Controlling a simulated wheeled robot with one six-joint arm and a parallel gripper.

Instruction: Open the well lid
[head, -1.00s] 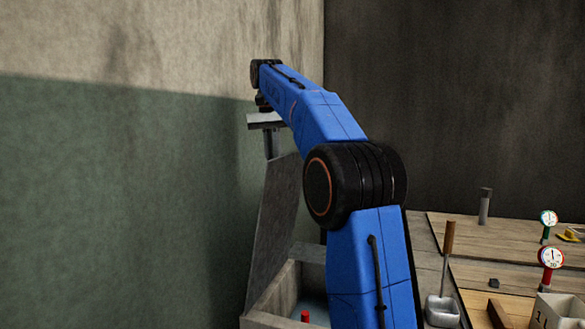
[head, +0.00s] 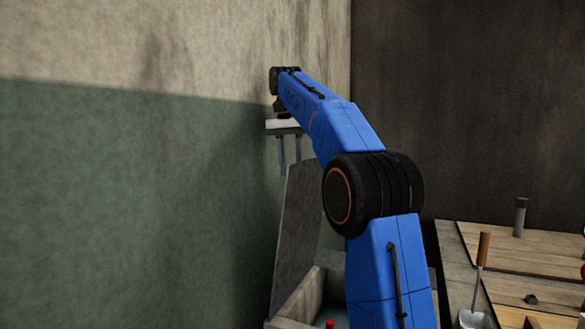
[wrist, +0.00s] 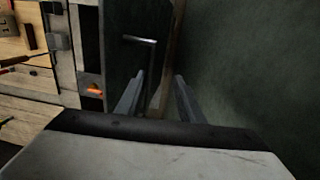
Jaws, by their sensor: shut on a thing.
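The well lid (head: 293,235) is a grey panel standing steeply raised beside the wall, above the open well box (head: 296,298). My gripper (head: 290,168) is at the lid's upper edge, its two fingers pointing down with a gap between them. In the wrist view, the fingers of my gripper (wrist: 159,80) reach along the dark lid (wrist: 122,65), with its edge between them. A metal bar handle (wrist: 140,39) shows on the lid. I take the jaws as shut on the lid, but the exact contact is not clear.
A red object (head: 330,323) shows low in the box. A wooden table (head: 475,265) on the right holds a scoop with a wooden handle (head: 484,248) and a grey cylinder (head: 520,217). The green and cream wall (head: 130,190) is close on the left.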

